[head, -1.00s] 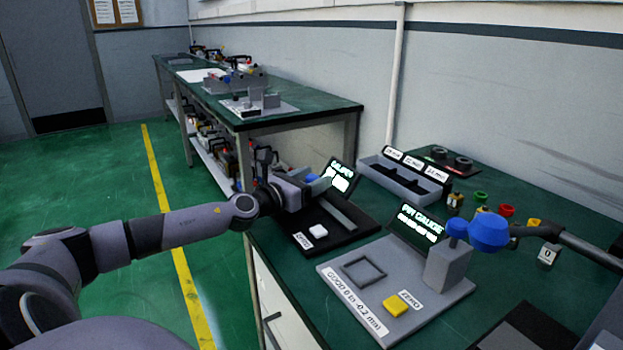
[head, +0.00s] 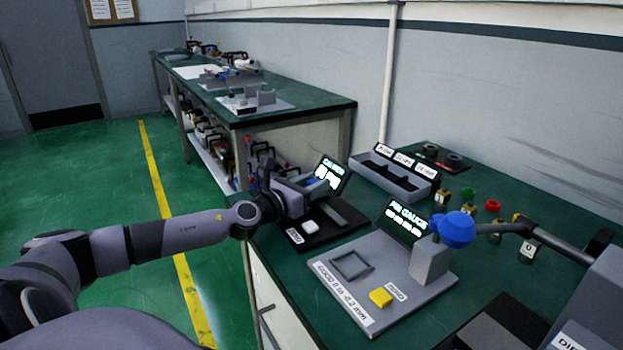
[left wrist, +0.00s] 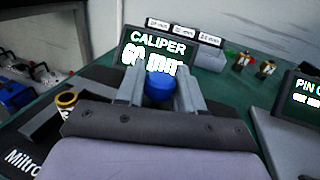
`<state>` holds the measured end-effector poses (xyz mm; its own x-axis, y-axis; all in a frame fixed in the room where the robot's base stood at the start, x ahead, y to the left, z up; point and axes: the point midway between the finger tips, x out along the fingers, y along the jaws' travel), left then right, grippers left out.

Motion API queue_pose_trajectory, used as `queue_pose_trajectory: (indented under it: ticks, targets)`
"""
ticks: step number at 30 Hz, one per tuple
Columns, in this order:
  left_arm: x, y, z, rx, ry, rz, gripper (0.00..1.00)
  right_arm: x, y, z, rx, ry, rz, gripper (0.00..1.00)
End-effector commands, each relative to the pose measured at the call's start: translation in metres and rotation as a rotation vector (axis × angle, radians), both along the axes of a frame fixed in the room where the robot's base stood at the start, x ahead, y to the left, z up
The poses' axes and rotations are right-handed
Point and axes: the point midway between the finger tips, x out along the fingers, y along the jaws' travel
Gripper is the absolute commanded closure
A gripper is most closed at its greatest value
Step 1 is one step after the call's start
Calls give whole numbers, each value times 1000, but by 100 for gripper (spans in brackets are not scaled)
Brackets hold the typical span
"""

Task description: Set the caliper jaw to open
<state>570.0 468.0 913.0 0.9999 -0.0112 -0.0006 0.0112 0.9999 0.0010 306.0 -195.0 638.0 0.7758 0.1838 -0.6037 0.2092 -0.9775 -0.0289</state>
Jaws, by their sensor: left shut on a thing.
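The caliper station is a black base (head: 345,236) with a grey rail, a white button (head: 283,226) and a lit display (head: 332,172) at the near bench's left end. In the left wrist view the display (left wrist: 157,46) reads CALIPER above a number that looks like 60 mm, blurred by glow. My left gripper (head: 318,184) is over the rail, just in front of the display. In the left wrist view its fingers (left wrist: 160,88) are shut on a round blue knob (left wrist: 159,90). The caliper jaw below the knob is hidden by the gripper. My right gripper is not seen.
A grey pin gauge station (head: 340,300) with a yellow button (head: 381,297), a post and a blue knob (head: 455,229) stands to the right. A labelled grey tray (head: 385,185) lies behind. Several small coloured-top parts (head: 467,194) stand at the right.

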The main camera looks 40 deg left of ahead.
Motion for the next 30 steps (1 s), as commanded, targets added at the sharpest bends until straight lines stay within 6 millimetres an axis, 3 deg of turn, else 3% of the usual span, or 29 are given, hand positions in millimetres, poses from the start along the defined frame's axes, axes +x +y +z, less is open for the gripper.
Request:
queue_pose_trajectory:
  ticks: [7,8,9,10,21,30]
  targets:
    - [-1,-7,-2,-4,3,-17,100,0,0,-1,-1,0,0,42]
    - [-1,-7,-2,-4,3,-17,57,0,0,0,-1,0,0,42]
    - [-1,-7,-2,-4,3,-17,44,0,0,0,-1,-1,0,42]
    - [-1,-7,-2,-4,2,-16,42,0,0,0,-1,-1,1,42]
    - [-3,-4,-2,-2,2,-11,42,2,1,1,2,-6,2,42]
    - [-25,-4,-3,2,5,-13,42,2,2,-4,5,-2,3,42]
